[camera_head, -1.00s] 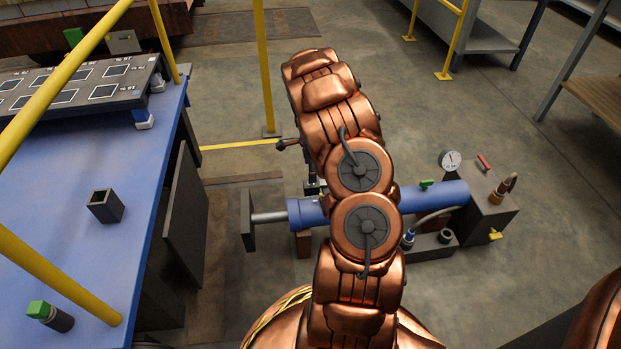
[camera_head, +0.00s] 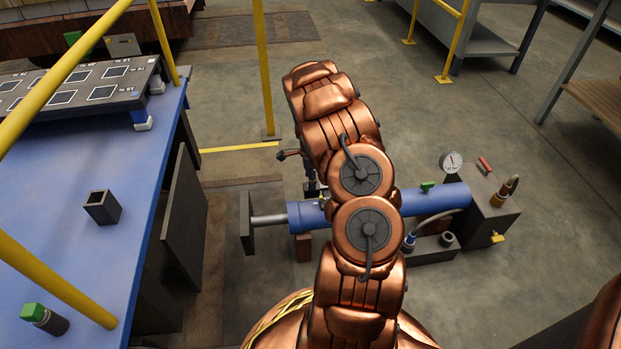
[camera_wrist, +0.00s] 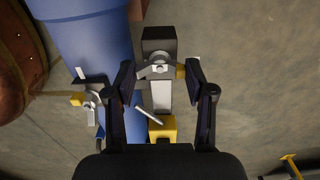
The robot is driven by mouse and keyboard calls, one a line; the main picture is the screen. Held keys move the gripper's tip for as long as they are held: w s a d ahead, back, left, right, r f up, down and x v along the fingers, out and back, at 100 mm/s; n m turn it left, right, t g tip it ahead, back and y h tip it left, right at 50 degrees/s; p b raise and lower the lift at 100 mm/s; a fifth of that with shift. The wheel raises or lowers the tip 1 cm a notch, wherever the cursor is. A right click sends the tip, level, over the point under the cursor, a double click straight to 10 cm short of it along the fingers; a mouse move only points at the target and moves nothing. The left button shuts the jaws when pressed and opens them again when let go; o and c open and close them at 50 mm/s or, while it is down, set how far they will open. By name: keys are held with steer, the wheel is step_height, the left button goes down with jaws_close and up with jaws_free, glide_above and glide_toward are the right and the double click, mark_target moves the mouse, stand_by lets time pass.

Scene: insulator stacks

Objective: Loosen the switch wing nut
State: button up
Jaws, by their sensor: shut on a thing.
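In the wrist view, the light grey wing nut (camera_wrist: 159,69) sits on a dark and grey switch fitting (camera_wrist: 158,42) beside the blue cylinder (camera_wrist: 95,40). My gripper (camera_wrist: 161,75) has one fingertip on each side of the wing nut and is shut on it. A pale lever (camera_wrist: 147,116) and a yellow block (camera_wrist: 163,129) lie between the fingers, nearer the palm. In the head view, the blue cylinder (camera_head: 435,198) lies across the floor behind my arm. My arm hides the wing nut there.
Left of my gripper is a second grey fitting with a yellow end (camera_wrist: 77,99). In the head view, a blue table (camera_head: 85,170) with yellow rails stands at left. A dark box (camera_head: 490,212) with a gauge (camera_head: 452,161) stands at right. Open floor lies beyond.

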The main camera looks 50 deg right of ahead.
steer(key=shift+c, duration=1.2)
